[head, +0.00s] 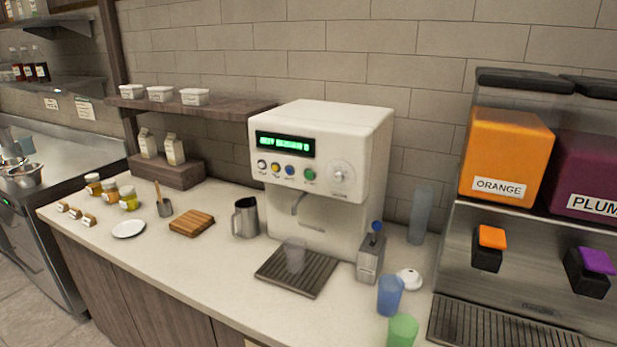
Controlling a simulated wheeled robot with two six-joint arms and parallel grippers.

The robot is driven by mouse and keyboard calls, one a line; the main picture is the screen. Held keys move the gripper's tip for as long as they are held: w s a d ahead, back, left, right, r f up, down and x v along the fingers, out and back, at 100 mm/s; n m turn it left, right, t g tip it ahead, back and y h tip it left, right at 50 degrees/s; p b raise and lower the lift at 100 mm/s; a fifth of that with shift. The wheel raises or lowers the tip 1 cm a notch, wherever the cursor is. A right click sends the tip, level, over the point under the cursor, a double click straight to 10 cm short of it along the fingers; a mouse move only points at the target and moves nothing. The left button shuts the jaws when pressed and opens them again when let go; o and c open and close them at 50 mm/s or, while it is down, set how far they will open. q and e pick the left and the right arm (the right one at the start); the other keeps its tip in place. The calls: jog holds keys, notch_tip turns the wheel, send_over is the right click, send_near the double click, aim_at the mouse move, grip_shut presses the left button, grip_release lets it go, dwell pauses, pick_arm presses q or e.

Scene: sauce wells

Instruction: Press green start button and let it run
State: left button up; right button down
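A white dispensing machine (350,145) stands on the counter against the tiled wall. Its green-lit display (284,144) shows text too blurred to read in full. Below the display is a row of round buttons; the green button (309,175) is at the right end of the row, left of a round dial (341,173). Neither of my grippers is in view.
A metal pitcher (245,218) stands left of the machine. A metal box with a blue-topped handle (371,258), a blue cup (390,296) and a green cup (402,330) stand to its right. The front counter (190,270) is clear.

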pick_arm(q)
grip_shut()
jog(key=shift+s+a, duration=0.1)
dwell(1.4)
